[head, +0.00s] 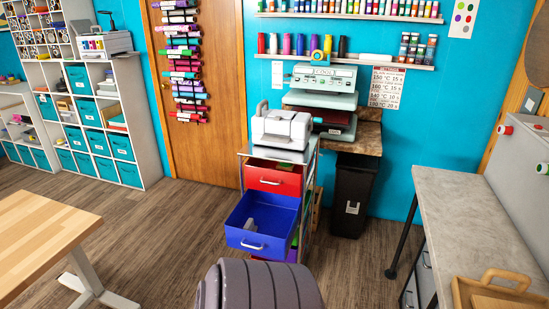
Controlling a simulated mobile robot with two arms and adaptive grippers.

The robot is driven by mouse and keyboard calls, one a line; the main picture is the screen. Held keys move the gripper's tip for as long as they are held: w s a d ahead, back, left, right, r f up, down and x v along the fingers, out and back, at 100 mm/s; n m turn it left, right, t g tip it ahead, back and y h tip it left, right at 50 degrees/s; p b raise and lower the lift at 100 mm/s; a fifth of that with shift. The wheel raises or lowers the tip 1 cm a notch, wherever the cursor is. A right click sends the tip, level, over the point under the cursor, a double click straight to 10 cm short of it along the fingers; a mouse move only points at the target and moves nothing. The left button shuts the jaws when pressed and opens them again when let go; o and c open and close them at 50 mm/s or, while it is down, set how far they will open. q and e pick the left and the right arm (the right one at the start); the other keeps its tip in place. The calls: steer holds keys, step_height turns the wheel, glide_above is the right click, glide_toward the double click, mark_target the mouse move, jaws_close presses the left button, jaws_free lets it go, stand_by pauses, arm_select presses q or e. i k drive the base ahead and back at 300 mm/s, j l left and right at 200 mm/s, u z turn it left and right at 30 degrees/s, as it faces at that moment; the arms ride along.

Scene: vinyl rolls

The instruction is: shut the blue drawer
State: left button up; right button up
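The blue drawer (256,240) is pulled far out of a narrow drawer cart (311,170) near the middle of the head view. It has a silver handle on its front, and something greyish lies inside it. The red drawer (274,179) just above it is also out, but less far. A purple drawer shows partly below the blue one. Neither of my grippers is in view.
A white machine (281,128) stands on top of the cart. A black bin (352,196) and a heat press (322,100) on a counter are to its right. A wooden table (38,235) is at left, a grey worktop (480,215) at right. Floor (165,235) left of the cart is clear.

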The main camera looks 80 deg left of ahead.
mark_target(277, 217)
steer(key=u, duration=2.8)
